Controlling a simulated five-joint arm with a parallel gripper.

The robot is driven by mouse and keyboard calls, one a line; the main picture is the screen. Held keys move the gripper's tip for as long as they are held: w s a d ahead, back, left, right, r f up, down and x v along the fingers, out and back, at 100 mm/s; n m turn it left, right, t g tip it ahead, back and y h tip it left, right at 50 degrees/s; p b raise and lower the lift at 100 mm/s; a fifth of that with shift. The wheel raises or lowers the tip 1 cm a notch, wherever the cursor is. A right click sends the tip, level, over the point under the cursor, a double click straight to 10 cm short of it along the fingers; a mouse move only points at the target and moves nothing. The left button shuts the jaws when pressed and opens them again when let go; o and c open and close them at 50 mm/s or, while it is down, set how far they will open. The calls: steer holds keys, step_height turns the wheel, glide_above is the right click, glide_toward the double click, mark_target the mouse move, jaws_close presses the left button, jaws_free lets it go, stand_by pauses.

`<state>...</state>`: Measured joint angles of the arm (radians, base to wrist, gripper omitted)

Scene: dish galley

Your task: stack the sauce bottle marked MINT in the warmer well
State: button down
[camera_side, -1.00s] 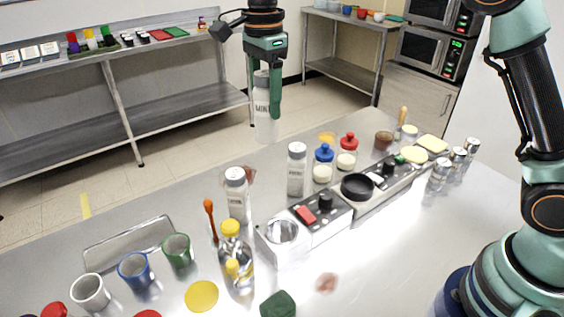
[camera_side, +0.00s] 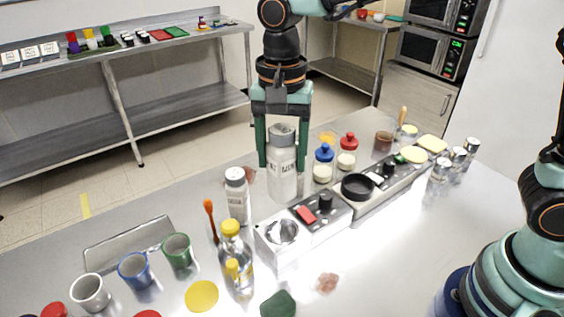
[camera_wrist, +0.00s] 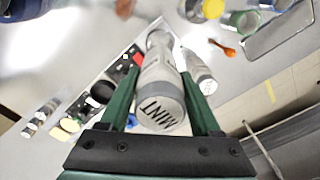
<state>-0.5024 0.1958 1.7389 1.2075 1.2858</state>
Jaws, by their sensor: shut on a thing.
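My gripper (camera_side: 283,160) is shut on the sauce bottle marked MINT (camera_side: 284,178), a white bottle with a grey cap. It is held upright between the two green fingers, behind the warmer unit. The wrist view shows the bottle (camera_wrist: 160,103) between the fingers, with the word MINT facing the camera. The warmer well (camera_side: 283,231) is the round metal opening at the near-left end of the unit, in front of and below the bottle. I cannot tell whether the bottle's base touches the counter.
Another white bottle (camera_side: 237,197) stands left of the held one. A yellow-capped bottle (camera_side: 235,265) stands near the well. Blue-lidded (camera_side: 324,165) and red-lidded (camera_side: 347,153) jars stand to the right, and a black pan (camera_side: 357,187) is on the unit.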

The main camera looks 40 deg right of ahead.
step_height(320, 180, down, 14)
steer(key=shift+r, duration=0.1)
stand_by(0.4)
steer(key=shift+f, duration=0.35)
steer(key=shift+c, duration=0.5)
jaws_free()
